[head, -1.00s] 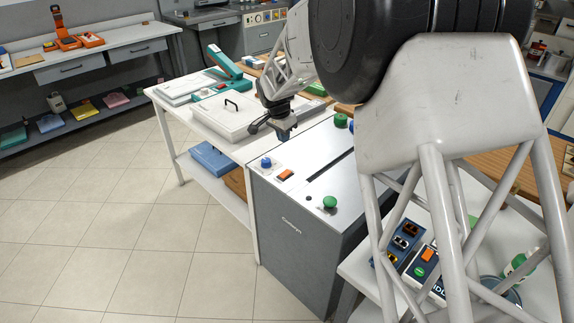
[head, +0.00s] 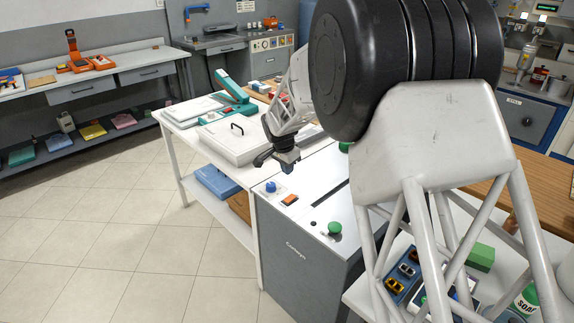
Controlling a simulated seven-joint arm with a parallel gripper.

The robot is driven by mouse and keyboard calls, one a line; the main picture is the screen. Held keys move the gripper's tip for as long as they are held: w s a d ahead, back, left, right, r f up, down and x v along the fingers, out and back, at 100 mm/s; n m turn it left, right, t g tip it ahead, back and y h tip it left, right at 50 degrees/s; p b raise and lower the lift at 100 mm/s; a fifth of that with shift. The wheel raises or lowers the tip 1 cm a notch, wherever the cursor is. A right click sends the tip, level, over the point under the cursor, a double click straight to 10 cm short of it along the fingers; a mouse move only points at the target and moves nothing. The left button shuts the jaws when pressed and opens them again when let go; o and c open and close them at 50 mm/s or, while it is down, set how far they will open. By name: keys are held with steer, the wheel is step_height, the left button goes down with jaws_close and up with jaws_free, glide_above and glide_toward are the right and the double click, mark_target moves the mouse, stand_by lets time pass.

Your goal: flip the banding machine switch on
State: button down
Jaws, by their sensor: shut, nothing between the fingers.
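The banding machine (head: 302,250) is a grey cabinet with a light top and a dark slot, in the middle of the head view. An orange rocker switch (head: 290,200) sits on its top near the front left corner, between a blue knob (head: 270,187) and a green knob (head: 335,229). Whether the switch is on or off is too small to tell. My gripper (head: 288,170) points down above the machine top, just behind the switch and apart from it in the picture. It is shut and empty. My arm hides part of the machine's right side.
A white table with a white lidded press (head: 236,140) and a teal stapler-like tool (head: 233,92) stands behind left. A side table at the lower right holds a green block (head: 481,257) and a soap bottle (head: 525,301). The tiled floor at left is clear.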

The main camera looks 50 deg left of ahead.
mark_target(290, 195)
steer(key=f, duration=0.3)
steer(key=w+f, duration=0.1)
steer(key=f, duration=0.3)
steer(key=w+f, duration=0.1)
steer(key=f, duration=0.2)
steer(key=shift+f, duration=0.3)
steer(key=shift+w, duration=0.1)
steer(key=shift+f+g, duration=0.25)
steer(key=shift+g, duration=0.05)
steer(key=shift+s+r, duration=0.4)
steer(key=shift+s, duration=0.25)
steer(key=shift+r, duration=0.15)
stand_by(0.4)
